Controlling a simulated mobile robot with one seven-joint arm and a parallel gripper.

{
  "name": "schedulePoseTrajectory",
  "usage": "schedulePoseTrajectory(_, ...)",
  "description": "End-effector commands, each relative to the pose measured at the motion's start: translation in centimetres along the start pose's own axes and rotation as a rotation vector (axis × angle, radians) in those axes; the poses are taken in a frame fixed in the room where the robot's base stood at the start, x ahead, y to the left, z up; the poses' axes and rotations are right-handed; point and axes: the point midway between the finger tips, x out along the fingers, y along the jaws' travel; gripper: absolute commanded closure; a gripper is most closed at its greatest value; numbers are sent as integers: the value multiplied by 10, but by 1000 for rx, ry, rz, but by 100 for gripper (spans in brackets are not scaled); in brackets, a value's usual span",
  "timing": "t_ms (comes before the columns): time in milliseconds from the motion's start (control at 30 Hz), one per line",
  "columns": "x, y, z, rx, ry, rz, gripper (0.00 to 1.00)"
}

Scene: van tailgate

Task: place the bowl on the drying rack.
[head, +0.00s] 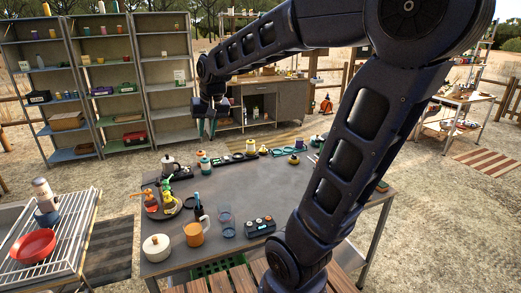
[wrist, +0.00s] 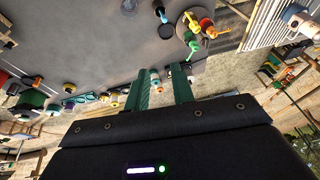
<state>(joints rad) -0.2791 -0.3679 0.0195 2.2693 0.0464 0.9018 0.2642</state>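A red bowl (head: 33,244) sits on the white wire drying rack (head: 72,238) at the left of the head view. A smaller blue bowl (head: 47,217) is on the rack behind it, with a grey and pink bottle (head: 42,192) standing in or just behind it. My gripper (head: 208,127) is raised beyond the table's far left side, well away from the rack. In the wrist view its two green fingers (wrist: 159,92) are apart with nothing held between them. Part of the rack (wrist: 262,28) and the bottle (wrist: 295,18) show at the wrist view's upper right.
The grey table (head: 275,185) carries a lidded white pot (head: 157,247), an orange mug (head: 194,233), a clear glass (head: 226,220), a dark button box (head: 260,227) and a tray of colourful bottles (head: 165,207). Shelves (head: 110,75) stand behind. The table's centre is fairly clear.

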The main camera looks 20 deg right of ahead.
Motion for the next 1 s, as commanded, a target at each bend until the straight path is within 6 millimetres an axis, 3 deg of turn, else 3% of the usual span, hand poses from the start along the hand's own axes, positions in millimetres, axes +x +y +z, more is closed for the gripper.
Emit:
schedulePoseTrajectory(33, -7, 17, 12, 5, 14, 10, 76)
schedulePoseTrajectory(200, -21, 61, 54, 0, 43, 48, 76)
schedulePoseTrajectory(500, -30, 113, 124, -9, 78, 108, 76)
schedulePoseTrajectory(700, -29, 124, 144, -14, 84, 126, 76)
schedulePoseTrajectory(1000, -29, 124, 145, -15, 84, 127, 76)
